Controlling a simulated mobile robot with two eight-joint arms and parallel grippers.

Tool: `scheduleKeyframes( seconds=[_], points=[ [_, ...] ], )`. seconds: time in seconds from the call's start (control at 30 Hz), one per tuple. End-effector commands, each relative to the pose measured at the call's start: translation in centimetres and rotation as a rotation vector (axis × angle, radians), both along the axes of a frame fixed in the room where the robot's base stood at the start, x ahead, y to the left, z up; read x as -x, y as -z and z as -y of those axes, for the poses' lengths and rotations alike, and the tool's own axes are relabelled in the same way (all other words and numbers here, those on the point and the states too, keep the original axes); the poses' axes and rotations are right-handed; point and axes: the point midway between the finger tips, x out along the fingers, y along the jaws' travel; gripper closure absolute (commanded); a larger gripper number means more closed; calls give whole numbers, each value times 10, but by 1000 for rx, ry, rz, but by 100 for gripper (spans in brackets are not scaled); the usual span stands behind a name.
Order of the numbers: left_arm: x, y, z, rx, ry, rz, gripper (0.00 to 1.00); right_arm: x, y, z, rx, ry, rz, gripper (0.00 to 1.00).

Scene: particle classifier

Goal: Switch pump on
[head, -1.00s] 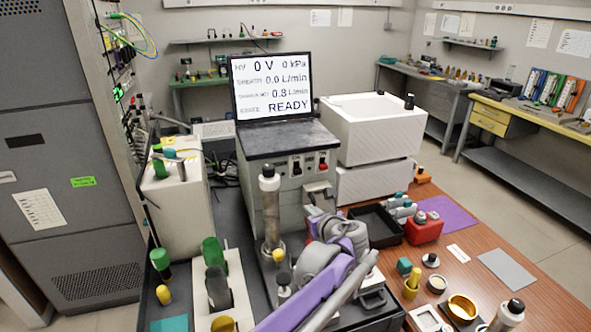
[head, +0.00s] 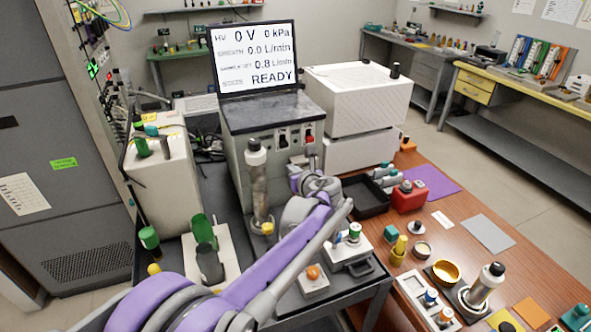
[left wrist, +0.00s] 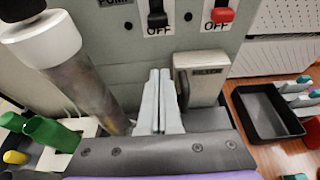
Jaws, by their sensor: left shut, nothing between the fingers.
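A grey-green instrument cabinet (head: 240,160) carries a screen (head: 255,55) that reads READY. Its front panel has a black switch (head: 283,138) and a red switch (head: 309,140). In the left wrist view the black switch (left wrist: 157,14) stands beside a partly cut-off label that looks like PUMP, with OFF below it. The red switch (left wrist: 222,15) also has OFF below it. My left gripper (left wrist: 160,72) is shut and empty, its fingertips below the black switch and apart from it in the picture. In the head view my left wrist partly hides the cabinet's lower front. My right gripper is not in view.
A metal cylinder with a white cap (head: 257,185) stands left of my gripper. A grey block (left wrist: 201,80) projects from the panel just right of the fingers. A black tray (head: 366,196) lies to the right. White boxes (head: 358,100) stand behind it.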

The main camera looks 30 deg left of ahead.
Motion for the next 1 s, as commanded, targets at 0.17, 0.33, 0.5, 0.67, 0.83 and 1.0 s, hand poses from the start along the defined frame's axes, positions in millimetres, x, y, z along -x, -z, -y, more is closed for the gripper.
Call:
scheduleKeyframes(
  seconds=[0.17,0.33,0.5,0.67,0.83,1.0],
  points=[
    [-25,13,-30,1,-3,1,100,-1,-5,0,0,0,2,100],
    [-32,-3,-38,0,1,2,100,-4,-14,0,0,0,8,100],
    [-32,-20,-37,1,0,1,100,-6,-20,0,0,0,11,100],
    [-32,-23,-37,0,0,0,100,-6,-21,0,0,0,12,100],
    [-32,-23,-37,0,0,0,100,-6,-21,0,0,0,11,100],
    [-32,-27,-37,1,0,1,100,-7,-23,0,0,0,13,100]
  ],
)
